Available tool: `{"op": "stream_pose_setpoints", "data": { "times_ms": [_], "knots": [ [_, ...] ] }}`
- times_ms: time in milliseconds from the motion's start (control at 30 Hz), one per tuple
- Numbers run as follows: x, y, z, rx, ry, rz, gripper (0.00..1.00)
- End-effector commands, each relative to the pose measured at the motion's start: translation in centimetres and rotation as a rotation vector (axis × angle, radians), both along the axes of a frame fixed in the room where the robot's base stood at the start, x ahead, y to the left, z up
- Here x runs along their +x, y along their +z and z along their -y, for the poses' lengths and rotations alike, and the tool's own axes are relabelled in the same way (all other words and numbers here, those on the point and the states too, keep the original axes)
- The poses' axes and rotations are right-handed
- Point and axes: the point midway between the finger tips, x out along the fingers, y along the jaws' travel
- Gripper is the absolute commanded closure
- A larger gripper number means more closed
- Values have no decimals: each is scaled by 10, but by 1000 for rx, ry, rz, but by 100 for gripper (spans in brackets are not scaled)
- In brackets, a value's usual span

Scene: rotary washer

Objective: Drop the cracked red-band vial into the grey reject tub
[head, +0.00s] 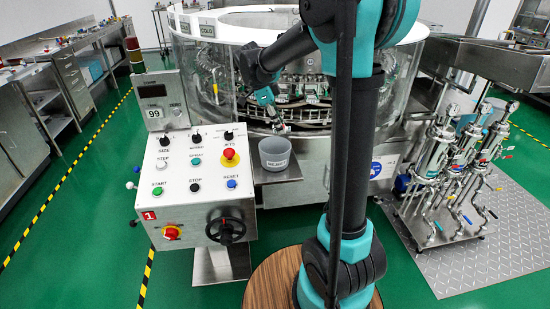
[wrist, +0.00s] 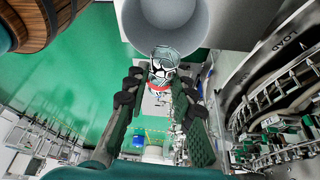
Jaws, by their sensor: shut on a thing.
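The grey reject tub (head: 275,156) stands on a small metal shelf at the front of the washer, to the right of the control panel. My gripper (head: 279,127) is just above the tub's back rim in the head view. In the wrist view my gripper (wrist: 158,82) is shut on a clear glass vial (wrist: 164,62) with a red band. The vial's far end overlaps the rim of the tub (wrist: 150,18) in that view. I cannot tell how far inside the rim it is.
The round washer (head: 205,62) with its clear guard stands behind the tub. The control panel (head: 196,165) with its handwheel is close on the left. Filter cylinders (head: 432,160) stand on a plate at the right. Green floor is open on the left.

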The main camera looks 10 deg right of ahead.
Motion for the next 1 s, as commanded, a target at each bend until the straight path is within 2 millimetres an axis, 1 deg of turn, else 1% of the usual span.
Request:
{"op": "stream_pose_setpoints", "data": {
  "times_ms": [133, 400, 433, 600, 633, 900, 1000],
  "knots": [
    [0, -7, 0, 0, 0, 0, 90],
    [0, -8, 0, 0, 0, 0, 90],
    [0, -8, 0, 0, 0, 0, 75],
    [0, -8, 0, 0, 0, 0, 54],
    [0, -8, 0, 0, 0, 0, 52],
    [0, -7, 0, 0, 0, 0, 52],
    [0, -3, -2, 0, 1, 0, 52]
  ]
}}
